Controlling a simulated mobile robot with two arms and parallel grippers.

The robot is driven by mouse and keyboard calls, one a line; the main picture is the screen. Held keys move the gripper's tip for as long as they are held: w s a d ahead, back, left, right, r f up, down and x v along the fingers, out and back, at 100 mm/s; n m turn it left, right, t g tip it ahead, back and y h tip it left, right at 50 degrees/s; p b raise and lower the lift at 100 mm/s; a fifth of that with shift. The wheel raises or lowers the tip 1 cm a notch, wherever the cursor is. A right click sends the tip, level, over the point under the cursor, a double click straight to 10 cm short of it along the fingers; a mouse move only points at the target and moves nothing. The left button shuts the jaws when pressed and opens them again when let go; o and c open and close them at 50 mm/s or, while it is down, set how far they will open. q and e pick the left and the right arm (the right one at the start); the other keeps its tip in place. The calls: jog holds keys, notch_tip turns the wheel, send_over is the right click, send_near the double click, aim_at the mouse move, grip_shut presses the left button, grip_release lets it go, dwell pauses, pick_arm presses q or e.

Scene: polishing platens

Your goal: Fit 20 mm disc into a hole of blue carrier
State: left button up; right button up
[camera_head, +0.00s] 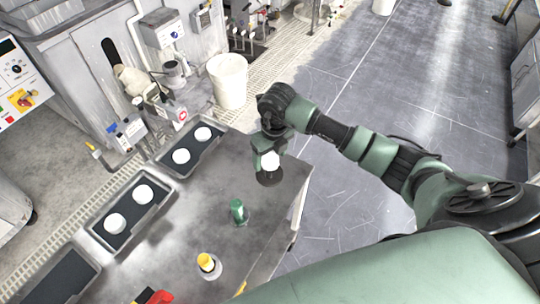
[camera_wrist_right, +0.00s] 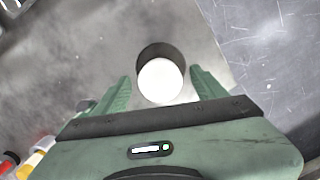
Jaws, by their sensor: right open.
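My right gripper (camera_head: 268,152) is over the far right part of the grey table. It is open; in the right wrist view its fingers (camera_wrist_right: 160,80) stand on either side of a white round piece (camera_wrist_right: 161,82), with a gap on each side. The white piece also shows in the head view (camera_head: 269,160). A dark round piece (camera_wrist_right: 158,50) lies behind or under it, also visible in the head view (camera_head: 268,179). I cannot tell if the white piece is the 20 mm disc. I see no blue carrier. My left gripper is not in view.
Grey trays (camera_head: 97,231) with white round pieces (camera_head: 143,194) line the table's left edge. A green item (camera_head: 238,212), a yellow-topped container (camera_head: 207,264) and a red item (camera_head: 159,297) stand nearer. A white bucket (camera_head: 228,82) is beyond. The table's middle is mostly clear.

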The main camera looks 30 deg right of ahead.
aim_at(272, 162)
jog(key=shift+r, duration=0.4)
notch_tip(272, 162, up, 11)
jog(key=s+b, duration=0.1)
jog(key=b, duration=0.2)
jog(key=shift+s+r, duration=0.2)
jog(key=shift+s, duration=0.05)
jog(key=shift+d, duration=0.1)
